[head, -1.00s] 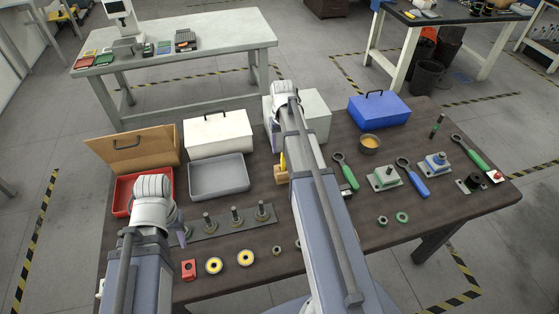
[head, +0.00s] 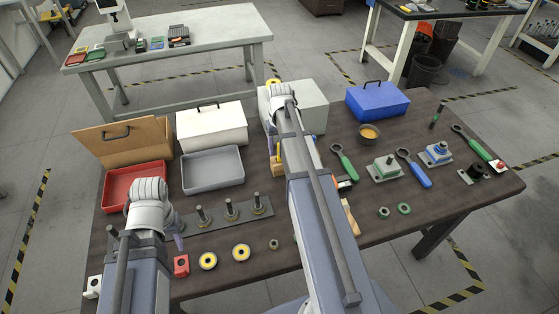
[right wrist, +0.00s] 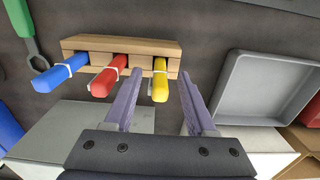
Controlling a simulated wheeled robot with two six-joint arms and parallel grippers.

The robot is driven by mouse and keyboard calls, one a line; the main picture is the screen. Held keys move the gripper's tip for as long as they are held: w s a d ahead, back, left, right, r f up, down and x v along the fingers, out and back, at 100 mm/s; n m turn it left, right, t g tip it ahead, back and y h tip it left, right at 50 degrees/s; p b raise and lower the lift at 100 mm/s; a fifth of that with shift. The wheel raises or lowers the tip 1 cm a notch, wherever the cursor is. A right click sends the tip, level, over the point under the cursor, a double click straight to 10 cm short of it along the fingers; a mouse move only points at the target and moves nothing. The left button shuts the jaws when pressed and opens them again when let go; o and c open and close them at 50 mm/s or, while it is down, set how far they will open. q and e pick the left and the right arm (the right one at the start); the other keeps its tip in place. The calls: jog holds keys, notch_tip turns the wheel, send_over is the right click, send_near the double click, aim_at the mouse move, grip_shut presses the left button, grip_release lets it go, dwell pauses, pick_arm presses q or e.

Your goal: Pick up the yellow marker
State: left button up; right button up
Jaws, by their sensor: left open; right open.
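The yellow marker (right wrist: 160,82) sits in a wooden holder (right wrist: 85,43) beside a red marker (right wrist: 108,77) and a blue marker (right wrist: 62,72). My right gripper (right wrist: 159,74) is open, and the yellow marker shows between its two fingers in the right wrist view, apart from both in the picture. I cannot tell how deep the fingers reach around it. My left gripper (head: 180,242) is open over the table's left part, with mostly one finger showing.
A grey tray (head: 213,167) and a red bin (head: 135,187) lie left of the holder. A white case (head: 212,130) and a pale grey box (head: 308,105) stand behind. A plate with pegs (head: 245,213) lies in front. Wrenches and a blue toolbox (head: 377,101) are to the right.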

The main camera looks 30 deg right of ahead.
aim_at(279, 157)
pick_arm(q)
notch_tip(279, 157, down, 3)
jog(key=shift+r+b, duration=0.2)
jog(key=shift+b, duration=0.55)
pick_arm(e)
notch_tip(279, 157, down, 3)
jog(key=shift+r, duration=0.3)
pick_arm(q)
jog(key=shift+r, duration=0.1)
pick_arm(e)
grip_shut()
